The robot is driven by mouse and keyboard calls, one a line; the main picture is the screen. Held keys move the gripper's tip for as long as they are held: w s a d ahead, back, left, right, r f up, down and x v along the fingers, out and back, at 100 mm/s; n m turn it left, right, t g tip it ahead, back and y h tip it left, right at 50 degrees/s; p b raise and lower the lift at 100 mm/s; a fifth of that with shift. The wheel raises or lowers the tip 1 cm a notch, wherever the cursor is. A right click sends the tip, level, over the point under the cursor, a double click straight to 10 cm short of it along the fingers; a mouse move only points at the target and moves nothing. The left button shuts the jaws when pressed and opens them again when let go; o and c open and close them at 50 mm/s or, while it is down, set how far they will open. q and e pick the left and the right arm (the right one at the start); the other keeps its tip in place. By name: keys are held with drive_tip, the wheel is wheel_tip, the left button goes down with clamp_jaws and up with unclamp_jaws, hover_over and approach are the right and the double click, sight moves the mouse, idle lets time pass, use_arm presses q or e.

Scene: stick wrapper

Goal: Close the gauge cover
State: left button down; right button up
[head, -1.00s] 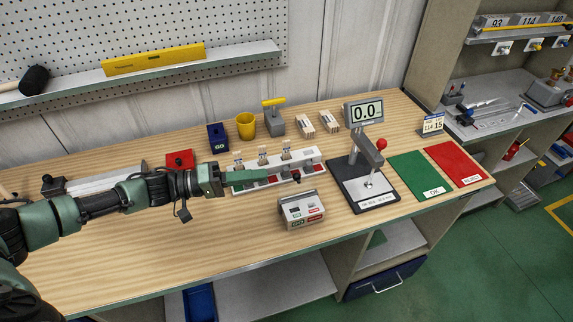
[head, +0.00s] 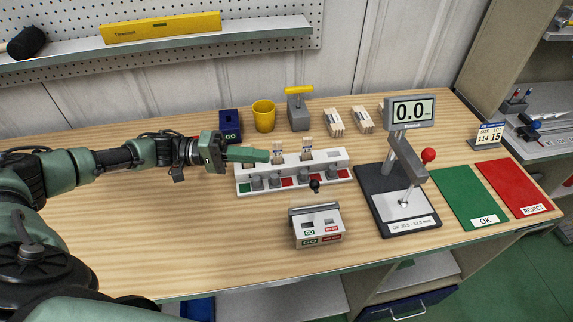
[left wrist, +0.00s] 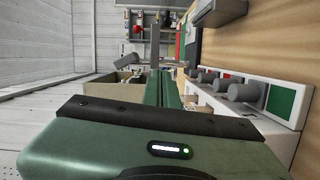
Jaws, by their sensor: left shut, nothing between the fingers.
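A white gauge fixture (head: 337,162) lies mid-table, with red and green fields, a row of grey cylinders and a black knob (head: 315,186) at its front. Two pale stick bundles (head: 278,151) stand upright at its back. I cannot make out for sure which part is the cover. My left gripper (head: 266,156) is shut and empty, its green fingers at the left rear of the fixture; whether they touch it is unclear. In the left wrist view, the fingers (left wrist: 162,85) point ahead, with the fixture (left wrist: 262,72) to their right. My right gripper is not in view.
A GO/NO-GO box (head: 318,229) stands in front. A blue box (head: 230,124), yellow cup (head: 263,116) and grey yellow-handled tool (head: 299,112) stand behind. The display gauge (head: 409,110) and green OK mat (head: 470,198) are right. The front left table is clear.

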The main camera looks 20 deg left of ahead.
sight(314, 193)
use_arm(q)
drive_tip(key=d+p, duration=0.5)
drive_tip(key=d, duration=0.6)
drive_tip(key=shift+s+f, duration=0.2)
drive_tip(key=shift+s, duration=0.15)
drive_tip(key=shift+w+d, duration=0.1)
